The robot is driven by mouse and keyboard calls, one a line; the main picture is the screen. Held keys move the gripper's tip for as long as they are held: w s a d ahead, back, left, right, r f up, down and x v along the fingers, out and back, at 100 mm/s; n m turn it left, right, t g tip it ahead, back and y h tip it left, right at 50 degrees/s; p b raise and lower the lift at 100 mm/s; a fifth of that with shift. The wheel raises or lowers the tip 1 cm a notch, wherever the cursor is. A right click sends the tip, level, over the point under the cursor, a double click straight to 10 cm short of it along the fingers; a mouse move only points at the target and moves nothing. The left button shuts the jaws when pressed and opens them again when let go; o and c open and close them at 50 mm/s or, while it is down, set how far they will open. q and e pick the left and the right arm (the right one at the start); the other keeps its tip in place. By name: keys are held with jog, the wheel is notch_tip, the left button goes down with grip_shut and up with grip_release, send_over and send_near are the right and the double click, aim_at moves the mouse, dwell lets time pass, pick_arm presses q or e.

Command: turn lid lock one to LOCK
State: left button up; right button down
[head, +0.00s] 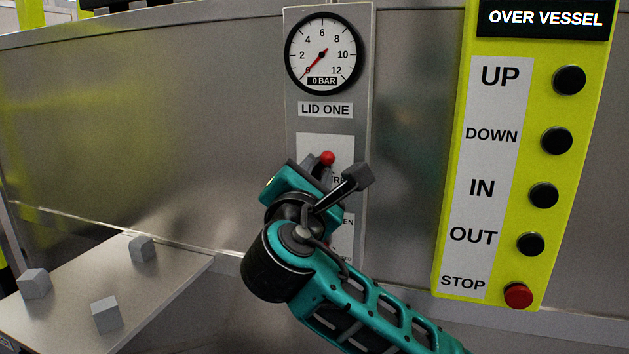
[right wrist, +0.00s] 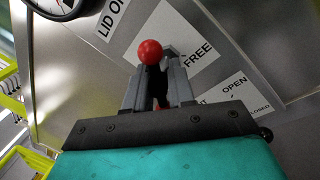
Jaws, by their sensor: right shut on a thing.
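The lid lock one handle ends in a red ball knob (head: 327,158) on the grey panel under the LID ONE label (head: 325,109). In the right wrist view the red knob (right wrist: 150,51) shows at the fingertips, in front of the white plate marked FREE (right wrist: 192,50). My right gripper (head: 317,172) is shut on the handle, its two fingers (right wrist: 158,78) on either side of it. The gripper hides the handle's shaft and pivot and much of the plate; I cannot read a LOCK mark. My left gripper is out of view.
A pressure gauge (head: 323,54) reading 0 BAR sits above. A lower plate (right wrist: 230,95) reads OPEN and CLOSED. A yellow button box (head: 448,200) with a red STOP button (head: 518,296) hangs at right. Several grey cubes lie on a shelf (head: 182,275) at lower left.

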jog(key=m+h+b, duration=0.1)
jog(key=m+b, duration=0.1)
jog(key=m, duration=0.3)
jog(key=shift+s+a, duration=0.1)
jog(key=shift+a, duration=0.05)
jog(key=m+b, duration=0.1)
jog(key=m, duration=0.1)
jog(key=m+h+b, duration=0.1)
jog(key=m, duration=0.1)
jog(key=shift+m+h+b, duration=0.3)
jog(key=shift+m, duration=0.1)
jog(key=shift+r+m, duration=0.1)
jog(key=shift+m, duration=0.5)
jog(key=shift+m+h+b, duration=0.35)
jog(key=shift+m+h, duration=0.05)
jog(key=shift+r, duration=0.1)
jog(key=c, duration=1.2)
grip_release()
jog(key=shift+f, duration=0.25)
